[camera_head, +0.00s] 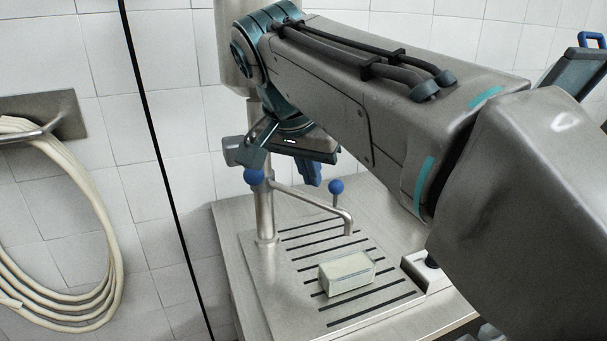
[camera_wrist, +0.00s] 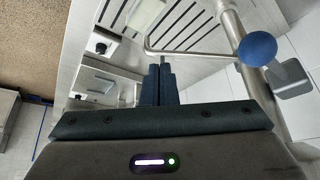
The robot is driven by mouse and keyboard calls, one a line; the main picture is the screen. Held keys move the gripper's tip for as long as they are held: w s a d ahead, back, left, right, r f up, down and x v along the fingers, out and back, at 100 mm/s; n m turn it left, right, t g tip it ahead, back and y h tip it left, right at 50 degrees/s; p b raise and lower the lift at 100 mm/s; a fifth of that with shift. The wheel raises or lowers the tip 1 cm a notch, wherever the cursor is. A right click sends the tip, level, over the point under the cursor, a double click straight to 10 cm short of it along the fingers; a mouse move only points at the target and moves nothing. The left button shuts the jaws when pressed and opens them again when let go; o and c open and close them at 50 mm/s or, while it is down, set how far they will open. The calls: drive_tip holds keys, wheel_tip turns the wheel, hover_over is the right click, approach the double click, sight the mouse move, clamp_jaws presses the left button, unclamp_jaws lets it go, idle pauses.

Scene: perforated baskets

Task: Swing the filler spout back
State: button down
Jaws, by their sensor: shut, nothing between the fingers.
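The filler spout (camera_head: 310,203) is a bent metal pipe that runs from an upright metal post (camera_head: 265,215) out over the slotted drip tray (camera_head: 300,242), its end turned down. A blue ball knob (camera_head: 336,187) stands on a short stem on the spout. In the wrist view the spout (camera_wrist: 190,53) crosses just beyond my fingertips; its knob is not visible there. My gripper (camera_head: 314,182) is shut and empty, with blue fingers pointing down, beside the knob in the head view. The fingers also show in the wrist view (camera_wrist: 158,68). I cannot tell whether they touch the spout.
A pale rectangular block (camera_head: 347,273) lies on the slotted tray below the spout end. A larger blue ball (camera_head: 253,176) and a grey box sit by the post. A small black-knobbed box (camera_head: 430,268) is at right. A coiled hose (camera_head: 90,290) hangs on the left wall.

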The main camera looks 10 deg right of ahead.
sight(330, 188)
drive_tip(key=shift+w+d+f, duration=0.8)
drive_tip(key=shift+w+f, duration=0.25)
drive_tip(key=shift+f, duration=0.1)
drive_tip(key=shift+w+d+f, duration=0.8)
drive_tip(key=shift+w+f, duration=0.2)
drive_tip(key=shift+f, duration=0.2)
drive_tip(key=shift+w+d+f, duration=0.8)
drive_tip(key=shift+w+f, duration=0.25)
drive_tip(key=shift+f, duration=0.1)
drive_tip(key=shift+d, duration=0.1)
drive_tip(key=w+d+n+y+p, duration=0.2)
drive_tip(key=w+d+n+p, duration=0.3)
drive_tip(key=w, duration=0.5)
drive_tip(key=w+d+n+y+p, duration=0.3)
drive_tip(key=w+d+n+p, duration=0.2)
drive_tip(key=w, duration=0.5)
drive_tip(key=shift+d+n+t+p, duration=0.25)
drive_tip(key=shift+n+t+p, duration=0.1)
drive_tip(key=shift+n, duration=0.95)
drive_tip(key=shift+a+r, duration=0.1)
drive_tip(key=shift+r, duration=0.1)
